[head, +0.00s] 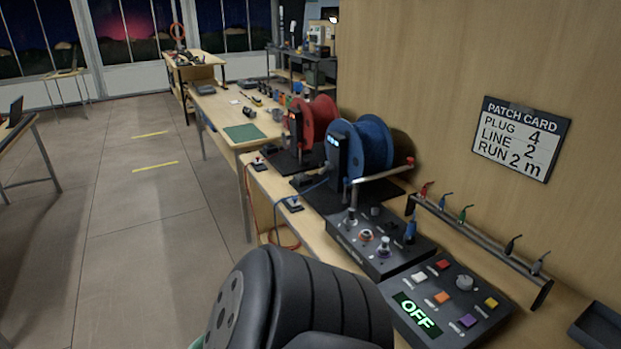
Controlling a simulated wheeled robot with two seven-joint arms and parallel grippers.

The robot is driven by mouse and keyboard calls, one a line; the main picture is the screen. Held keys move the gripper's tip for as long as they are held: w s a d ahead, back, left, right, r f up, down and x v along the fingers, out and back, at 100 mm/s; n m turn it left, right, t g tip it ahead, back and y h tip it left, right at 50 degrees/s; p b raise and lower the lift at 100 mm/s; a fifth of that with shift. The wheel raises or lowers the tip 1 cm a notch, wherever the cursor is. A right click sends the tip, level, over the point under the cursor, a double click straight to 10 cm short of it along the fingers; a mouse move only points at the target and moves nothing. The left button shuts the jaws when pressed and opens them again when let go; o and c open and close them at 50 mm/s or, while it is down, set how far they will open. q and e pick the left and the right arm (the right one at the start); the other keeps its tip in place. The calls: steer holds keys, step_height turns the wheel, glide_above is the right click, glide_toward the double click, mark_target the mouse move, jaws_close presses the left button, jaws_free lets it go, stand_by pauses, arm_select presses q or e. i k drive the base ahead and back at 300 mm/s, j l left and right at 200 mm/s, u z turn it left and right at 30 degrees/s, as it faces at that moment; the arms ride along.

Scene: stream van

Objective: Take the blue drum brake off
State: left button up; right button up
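The blue drum (374,143) stands on a dark base on the long wooden bench, in front of the red drum (322,122). A dark post with a small lit blue display (335,150) stands at its left side. A crank arm with a red knob (409,161) reaches out to its right. Neither gripper shows; a dark arm link of mine fills the bottom middle.
A dark panel with knobs (365,258) and a button box reading OFF (455,310) lie near me on the bench. A rack of coloured plugs (480,245) runs along the wall under a patch card (521,139). The floor left of the bench is clear.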

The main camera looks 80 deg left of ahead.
mark_target(345, 180)
steer(key=u, duration=2.45)
steer(key=j, duration=0.1)
